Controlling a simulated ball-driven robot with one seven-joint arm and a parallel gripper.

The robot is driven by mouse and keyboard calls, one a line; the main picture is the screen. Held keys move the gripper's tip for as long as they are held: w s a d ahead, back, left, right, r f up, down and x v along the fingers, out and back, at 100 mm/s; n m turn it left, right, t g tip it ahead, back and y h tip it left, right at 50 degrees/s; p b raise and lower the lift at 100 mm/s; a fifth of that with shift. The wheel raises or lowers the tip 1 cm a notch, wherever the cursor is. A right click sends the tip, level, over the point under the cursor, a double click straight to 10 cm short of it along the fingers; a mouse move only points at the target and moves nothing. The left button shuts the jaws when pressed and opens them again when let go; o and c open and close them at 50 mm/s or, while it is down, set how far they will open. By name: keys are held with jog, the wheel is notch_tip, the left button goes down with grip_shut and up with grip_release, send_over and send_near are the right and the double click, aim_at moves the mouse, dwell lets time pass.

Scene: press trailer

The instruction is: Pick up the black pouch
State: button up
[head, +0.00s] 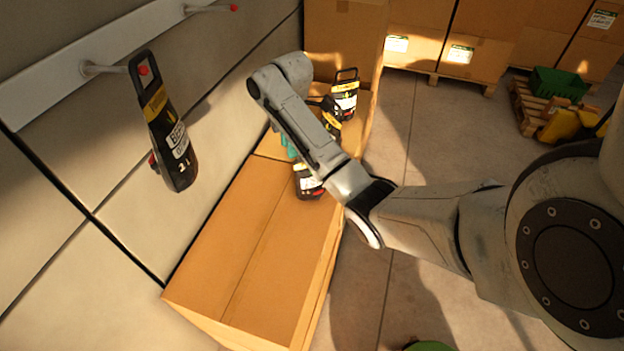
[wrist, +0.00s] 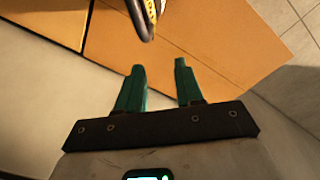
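Several black pouches with yellow bands and white labels are in the head view. One black pouch (head: 345,92) with a loop handle is at the far end of the cardboard boxes. A second (head: 331,124) is just nearer, partly hidden by my arm. A third (head: 308,181) sits on the near box, also partly hidden. Another pouch (head: 170,130) hangs from a wall peg at left. My gripper (wrist: 160,65) is open and empty in the wrist view, with teal fingers apart. A black and yellow pouch part (wrist: 148,15) shows beyond the fingertips, not touching them.
The long cardboard box (head: 255,245) stands along the panelled wall, with a white peg rail (head: 95,65) above. Stacked cartons (head: 420,30) stand behind. A green crate (head: 558,84) rests on a pallet at back right. Floor between is clear.

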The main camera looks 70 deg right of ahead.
jog(key=shift+n+g, duration=0.3)
jog(key=shift+g, duration=0.2)
jog(key=s+d, duration=0.1)
jog(key=d, duration=0.1)
jog(key=s+d+r, duration=0.1)
jog(key=d, duration=0.1)
jog(key=s+d, duration=0.1)
jog(key=d, duration=0.1)
jog(key=shift+s+r, duration=0.3)
jog(key=shift+r, duration=0.05)
jog(key=shift+s+d+f+b, duration=0.1)
jog(key=shift+f+b, duration=0.1)
jog(key=shift+b, duration=0.15)
notch_tip(320, 180, down, 3)
jog(key=b, duration=0.2)
jog(key=shift+b, duration=0.35)
jog(key=shift+f+p, duration=0.3)
jog(key=shift+p, duration=0.2)
notch_tip(320, 180, down, 6)
jog(key=shift+f+p, duration=0.25)
jog(key=shift+p, duration=0.4)
grip_shut()
